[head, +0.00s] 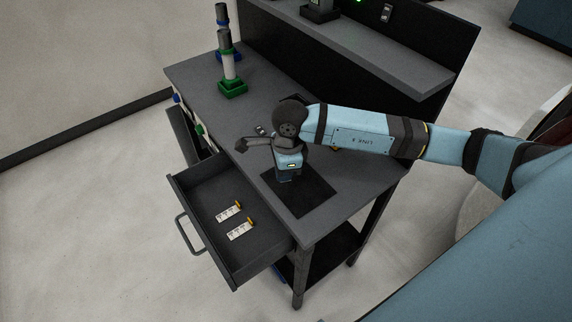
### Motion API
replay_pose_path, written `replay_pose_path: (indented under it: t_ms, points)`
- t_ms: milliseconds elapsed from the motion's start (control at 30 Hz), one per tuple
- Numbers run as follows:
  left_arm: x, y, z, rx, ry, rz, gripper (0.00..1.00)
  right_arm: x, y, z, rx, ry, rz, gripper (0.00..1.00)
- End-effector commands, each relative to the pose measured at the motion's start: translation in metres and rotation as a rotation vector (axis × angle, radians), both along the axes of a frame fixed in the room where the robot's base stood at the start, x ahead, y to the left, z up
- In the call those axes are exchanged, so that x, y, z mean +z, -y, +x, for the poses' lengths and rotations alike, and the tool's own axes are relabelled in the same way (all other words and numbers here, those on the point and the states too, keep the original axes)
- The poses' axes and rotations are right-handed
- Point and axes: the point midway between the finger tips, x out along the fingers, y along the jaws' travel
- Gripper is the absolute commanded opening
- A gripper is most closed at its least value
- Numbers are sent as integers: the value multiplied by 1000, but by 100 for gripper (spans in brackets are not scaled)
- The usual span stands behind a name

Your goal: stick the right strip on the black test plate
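The black test plate (312,201) lies flat on the grey bench top near its front right corner. My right gripper (289,179) points down over the plate's left part; its fingertips are small and dark, and I cannot tell if they touch the plate or hold a strip. Two small white pieces with dark print and orange ends, which look like strips, lie in the open drawer: one farther back (228,213) and one nearer the front right (239,230). No strip is visible on the uncovered part of the plate. My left gripper is not in view.
The open drawer (262,262) sticks out from the bench (222,122) at the front left. A green-based stand (232,88) and a blue-based stand (236,53) are at the bench's back left. A raised shelf (350,45) runs along the back.

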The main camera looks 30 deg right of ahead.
Motion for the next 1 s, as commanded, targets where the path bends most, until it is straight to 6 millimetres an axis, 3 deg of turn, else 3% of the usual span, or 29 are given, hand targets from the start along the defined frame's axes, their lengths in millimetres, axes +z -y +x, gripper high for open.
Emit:
replay_pose_path:
  t_ms: [200, 433, 733, 1000]
  points:
    - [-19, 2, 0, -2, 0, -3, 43, 2, 8, 10, -574, 23, -13, 0]
    - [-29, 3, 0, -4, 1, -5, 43, 9, 15, 18, -1007, 32, -35, 0]
    - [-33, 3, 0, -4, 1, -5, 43, 8, 18, 20, -1159, 32, -44, 0]
    - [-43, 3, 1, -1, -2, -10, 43, -13, 18, 20, -1156, 32, -44, 0]
